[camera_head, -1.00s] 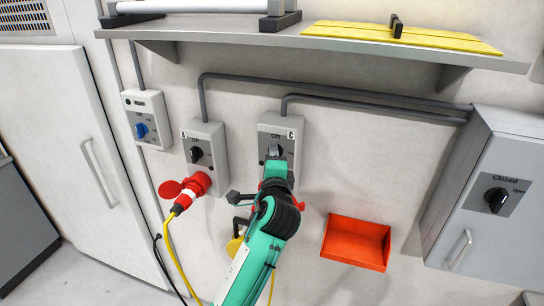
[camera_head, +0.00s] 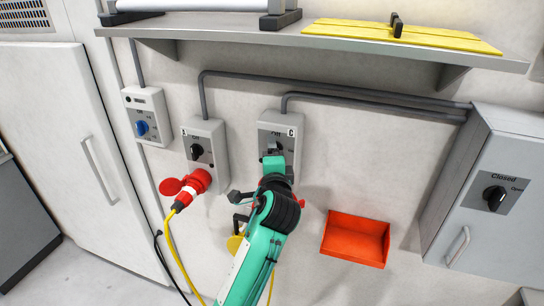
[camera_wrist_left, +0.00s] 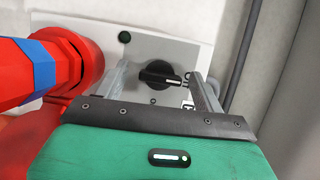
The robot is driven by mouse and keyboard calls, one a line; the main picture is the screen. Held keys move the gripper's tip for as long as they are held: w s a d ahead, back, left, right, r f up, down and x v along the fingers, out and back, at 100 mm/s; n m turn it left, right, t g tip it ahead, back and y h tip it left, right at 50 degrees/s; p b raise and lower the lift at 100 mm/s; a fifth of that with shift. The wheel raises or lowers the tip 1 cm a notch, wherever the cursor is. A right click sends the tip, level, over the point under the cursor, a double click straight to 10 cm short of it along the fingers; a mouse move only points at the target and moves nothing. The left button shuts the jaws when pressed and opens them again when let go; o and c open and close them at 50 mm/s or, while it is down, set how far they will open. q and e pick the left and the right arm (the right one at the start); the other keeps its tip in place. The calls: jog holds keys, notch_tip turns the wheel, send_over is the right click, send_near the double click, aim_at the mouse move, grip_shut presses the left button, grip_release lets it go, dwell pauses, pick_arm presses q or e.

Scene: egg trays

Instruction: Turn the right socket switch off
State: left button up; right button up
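The right socket box (camera_head: 268,127), grey and marked C, is on the wall in the head view, its lower part hidden by my left arm. My left gripper (camera_head: 273,148) is in front of its switch, which is largely hidden there. In the left wrist view, the black rotary switch (camera_wrist_left: 160,75) shows between the two fingers of my left gripper (camera_wrist_left: 160,84). The fingers are apart with gaps to the knob, one on each side; I cannot tell how deep they reach. A red connector (camera_wrist_left: 75,58) with a blue band is at the left. My right gripper is not in view.
The left socket box (camera_head: 207,138), marked A, has a red plug (camera_head: 190,190) and yellow cable. A blue-knob box (camera_head: 144,102) is further left. An orange-red bin (camera_head: 355,240) and grey cabinet (camera_head: 500,150) are right. A shelf (camera_head: 330,45) overhangs above.

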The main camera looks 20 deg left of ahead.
pick_arm(q)
jog(key=p+v, duration=0.1)
jog(key=v, duration=1.3)
jog(key=shift+w+a, duration=0.1)
